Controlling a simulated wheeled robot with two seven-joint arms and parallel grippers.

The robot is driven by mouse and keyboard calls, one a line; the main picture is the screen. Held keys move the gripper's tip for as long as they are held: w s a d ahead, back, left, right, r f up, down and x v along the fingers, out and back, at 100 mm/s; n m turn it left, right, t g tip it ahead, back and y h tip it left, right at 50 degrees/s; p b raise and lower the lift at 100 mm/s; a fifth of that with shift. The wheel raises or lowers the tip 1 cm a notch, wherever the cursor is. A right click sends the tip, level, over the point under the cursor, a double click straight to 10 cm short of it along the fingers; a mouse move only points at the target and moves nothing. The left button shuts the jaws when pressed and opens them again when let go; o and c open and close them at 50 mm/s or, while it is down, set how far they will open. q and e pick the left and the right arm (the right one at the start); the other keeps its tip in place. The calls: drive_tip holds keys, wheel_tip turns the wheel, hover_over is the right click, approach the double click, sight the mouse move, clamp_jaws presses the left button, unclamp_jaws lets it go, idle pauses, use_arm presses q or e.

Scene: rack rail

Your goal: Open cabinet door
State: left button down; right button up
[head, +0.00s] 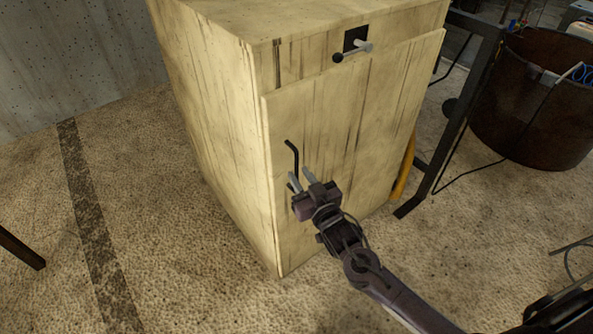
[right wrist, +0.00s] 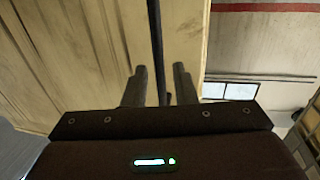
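The pale, streaked wooden cabinet (head: 205,110) stands in the middle of the head view. Its front door (head: 345,130) lies against the front and looks shut. A thin black handle (head: 294,155) stands near the door's left edge; it also shows as a dark upright bar in the right wrist view (right wrist: 156,45). My right gripper (head: 300,179) is at the handle's lower part. In the right wrist view its two fingers (right wrist: 161,75) are apart, with the bar between them and a gap visible on each side. My left gripper is in neither view.
A latch with a small lever (head: 355,46) is on the cabinet front above the door. A dark metal frame (head: 464,105) and a rusty round tub (head: 535,110) stand to the right. The rough floor (head: 150,215) left of the cabinet is mostly clear.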

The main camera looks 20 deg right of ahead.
drive_tip(key=shift+w+a, duration=0.15)
drive_tip(key=shift+w, duration=0.55)
drive_tip(key=shift+w+a, duration=0.1)
drive_tip(key=shift+w, duration=0.6)
clamp_jaws()
